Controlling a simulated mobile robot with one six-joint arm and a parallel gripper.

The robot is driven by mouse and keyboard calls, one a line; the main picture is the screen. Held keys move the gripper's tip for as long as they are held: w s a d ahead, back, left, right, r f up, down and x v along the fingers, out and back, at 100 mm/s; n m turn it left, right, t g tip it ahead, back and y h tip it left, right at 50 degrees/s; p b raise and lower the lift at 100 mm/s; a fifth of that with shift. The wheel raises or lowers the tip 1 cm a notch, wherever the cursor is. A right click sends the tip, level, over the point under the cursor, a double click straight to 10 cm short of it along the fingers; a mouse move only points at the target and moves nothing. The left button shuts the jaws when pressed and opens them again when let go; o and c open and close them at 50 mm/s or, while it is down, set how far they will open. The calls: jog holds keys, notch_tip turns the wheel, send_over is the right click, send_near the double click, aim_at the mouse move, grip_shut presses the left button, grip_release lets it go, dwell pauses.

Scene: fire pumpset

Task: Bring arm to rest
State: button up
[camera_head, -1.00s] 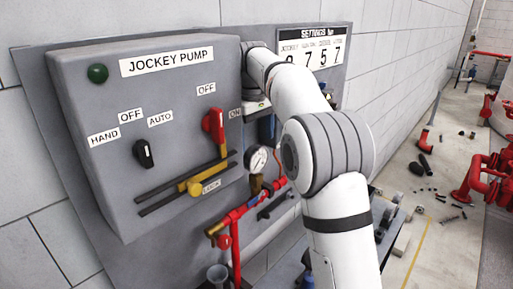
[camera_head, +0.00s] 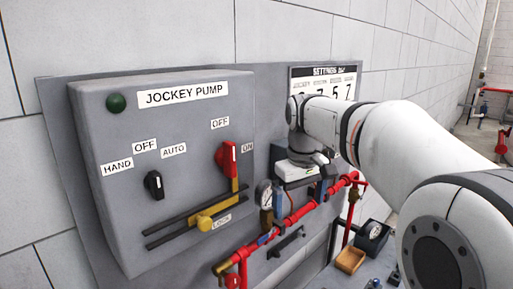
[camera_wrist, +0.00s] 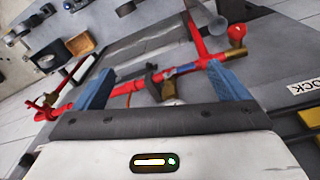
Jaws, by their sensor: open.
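My white arm (camera_head: 400,150) reaches in from the right in the head view. Its wrist is in front of the grey panel, right of the jockey pump box (camera_head: 180,130). My gripper (camera_wrist: 160,70) shows in the wrist view with its two blue fingers wide apart and nothing held between them. A red pipe (camera_wrist: 185,68) passes behind the fingers, and I cannot tell how close it is.
The box carries a red switch (camera_head: 227,158), a black knob (camera_head: 154,185) and a yellow-handled slider (camera_head: 204,222). A pressure gauge (camera_head: 265,192) and the red pipe (camera_head: 298,213) are close below the wrist. A wooden box (camera_head: 350,260) stands lower right.

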jog(key=s+d+f+m+t+b, duration=0.1)
jog(key=s+d+f+m, duration=0.1)
jog(key=s+f, duration=0.5)
jog(key=s+d+f+m+t+b, duration=0.1)
jog(key=s+d+f+m, duration=0.2)
jog(key=s+f, duration=0.4)
jog(key=s, duration=0.6)
jog(key=shift+s+f, duration=0.4)
jog(key=shift+d, duration=0.1)
